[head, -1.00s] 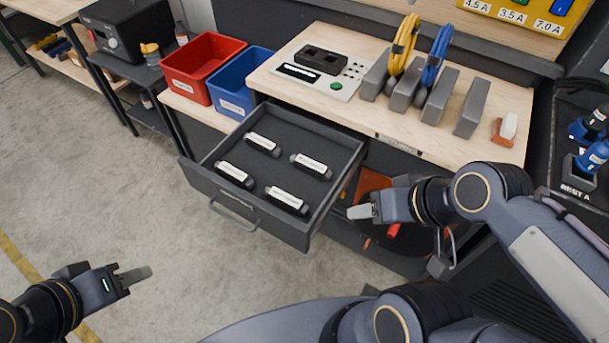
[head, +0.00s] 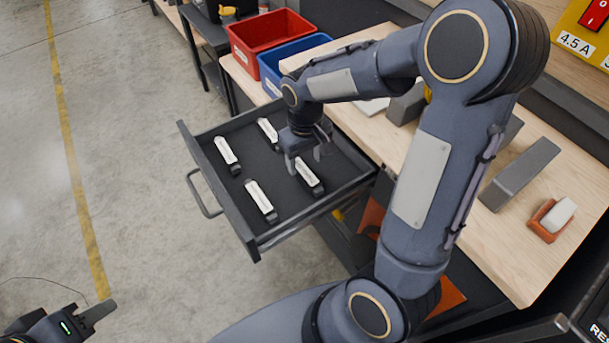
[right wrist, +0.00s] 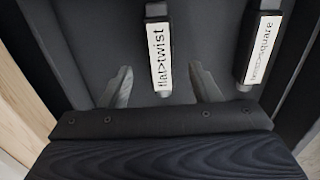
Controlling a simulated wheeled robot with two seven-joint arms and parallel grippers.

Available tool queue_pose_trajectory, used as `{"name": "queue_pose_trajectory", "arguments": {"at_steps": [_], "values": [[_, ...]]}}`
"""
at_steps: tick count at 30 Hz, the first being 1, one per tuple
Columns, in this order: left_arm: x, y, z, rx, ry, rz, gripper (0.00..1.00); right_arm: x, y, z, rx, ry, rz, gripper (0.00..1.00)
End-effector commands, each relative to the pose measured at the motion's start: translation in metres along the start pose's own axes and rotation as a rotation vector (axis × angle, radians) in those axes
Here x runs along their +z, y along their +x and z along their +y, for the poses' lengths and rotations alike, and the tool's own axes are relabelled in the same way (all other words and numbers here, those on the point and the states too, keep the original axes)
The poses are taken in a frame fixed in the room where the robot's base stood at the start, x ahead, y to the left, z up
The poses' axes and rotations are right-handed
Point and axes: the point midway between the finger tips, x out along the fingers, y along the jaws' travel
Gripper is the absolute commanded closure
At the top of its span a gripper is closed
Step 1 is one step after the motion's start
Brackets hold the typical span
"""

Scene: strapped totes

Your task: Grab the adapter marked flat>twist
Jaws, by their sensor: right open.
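The adapter marked flat>twist (right wrist: 159,55) has a white label on a dark body. It lies on the drawer floor. In the head view I take it to be the adapter (head: 310,176) just below my right gripper. My right gripper (head: 306,160) is over the drawer with its fingers pointing down. In the right wrist view its open fingers (right wrist: 163,88) stand either side of the adapter's near end, with nothing held. My left gripper (head: 97,313) is low at the left, over the floor, far from the drawer. Its fingers overlap, so its opening is unclear.
Beside it lies an adapter whose label ends in "square" (right wrist: 262,48). Two more adapters (head: 227,155) (head: 268,133) lie in the open drawer (head: 250,236). Red (head: 270,27) and blue (head: 292,50) bins stand behind. A grey block (head: 520,172) is on the bench.

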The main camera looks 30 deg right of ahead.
Motion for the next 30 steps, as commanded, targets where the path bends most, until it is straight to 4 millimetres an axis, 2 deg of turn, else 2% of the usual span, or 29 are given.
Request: {"name": "queue_pose_trajectory", "arguments": {"at_steps": [10,19,30], "values": [[0.002,0.004,-0.002,0.0,0.0,0.0,0.64,0.0,0.048,-0.002,-0.001,0.0,-0.003,0.44],[0.002,0.004,-0.002,0.0,0.0,0.0,0.64,-0.001,0.052,-0.001,-0.002,0.001,0.001,0.44],[0.002,0.004,-0.002,0.0,0.0,0.0,0.64,-0.001,0.052,-0.001,-0.002,0.001,0.001,0.92]]}}
